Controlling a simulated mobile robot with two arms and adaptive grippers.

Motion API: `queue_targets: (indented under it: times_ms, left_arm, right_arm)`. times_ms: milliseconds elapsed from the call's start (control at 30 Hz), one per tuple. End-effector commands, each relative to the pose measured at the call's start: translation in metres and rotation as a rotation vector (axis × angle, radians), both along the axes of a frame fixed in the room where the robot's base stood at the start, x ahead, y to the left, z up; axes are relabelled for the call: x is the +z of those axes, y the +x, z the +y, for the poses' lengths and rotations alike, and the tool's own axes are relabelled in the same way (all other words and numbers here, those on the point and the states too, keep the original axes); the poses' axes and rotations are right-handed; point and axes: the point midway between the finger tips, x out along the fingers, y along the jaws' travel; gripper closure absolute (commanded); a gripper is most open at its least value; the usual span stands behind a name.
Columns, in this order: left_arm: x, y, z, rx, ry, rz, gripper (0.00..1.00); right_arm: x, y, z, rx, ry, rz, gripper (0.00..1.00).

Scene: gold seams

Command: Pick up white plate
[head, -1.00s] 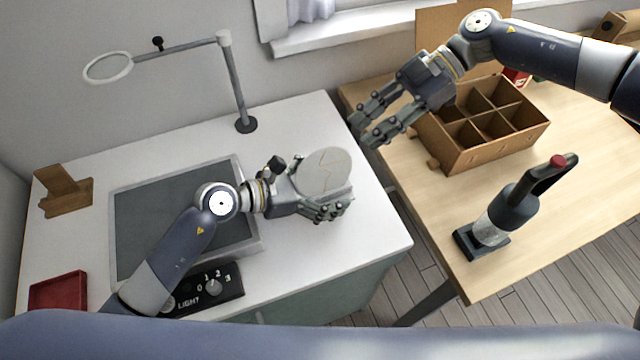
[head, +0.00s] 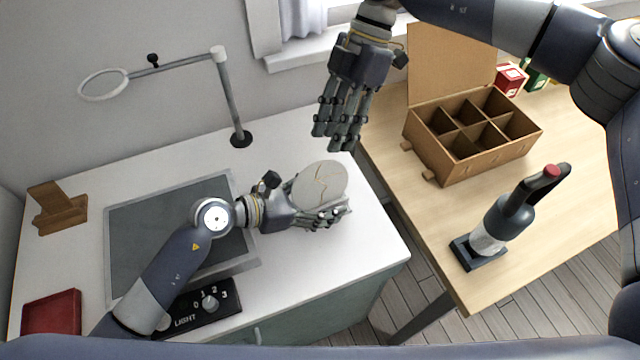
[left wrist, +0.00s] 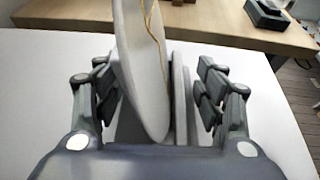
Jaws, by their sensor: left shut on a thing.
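The white plate (head: 321,181), round with gold seams, is at the right part of the white bench top (head: 365,225). My left gripper (head: 322,216) is shut on its lower edge. In the left wrist view the plate (left wrist: 140,60) stands steeply between the finger pairs of my left gripper (left wrist: 165,100). A grey slotted piece (left wrist: 182,95) is right beside the plate; I cannot tell whether they touch. The plate's lower edge is partly hidden by the fingers. My right gripper (head: 340,132) is open and empty, hanging above and behind the plate, fingers downward.
A ring lamp (head: 228,95) stands behind a dark mat (head: 150,225). A light switch box (head: 205,305) and red tray (head: 52,315) are at the front. The wooden table holds a divided cardboard box (head: 470,165) and a dark-and-white tool on a stand (head: 495,228).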

Motion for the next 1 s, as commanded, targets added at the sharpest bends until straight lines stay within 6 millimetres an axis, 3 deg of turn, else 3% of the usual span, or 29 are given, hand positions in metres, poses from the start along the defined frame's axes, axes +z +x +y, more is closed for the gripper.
queue_targets:
  times_ms: [100, 333, 700, 1000]
  left_arm:
    - [-0.002, 0.000, 0.001, 0.001, 0.002, 0.002, 0.63]
    - [-0.002, 0.000, 0.001, 0.001, 0.002, 0.003, 0.63]
    - [-0.002, 0.000, 0.001, 0.000, 0.002, 0.002, 0.62]
    - [-0.002, 0.000, 0.000, 0.000, 0.003, 0.004, 0.62]
  right_arm:
    - [0.016, 0.002, 0.017, 0.006, -0.140, -0.076, 0.67]
    - [0.032, 0.007, 0.030, -0.036, -0.278, -0.171, 0.67]
    - [-0.022, -0.002, 0.032, -0.040, -0.290, -0.178, 0.67]
    - [-0.042, -0.005, 0.032, -0.041, -0.290, -0.178, 0.67]
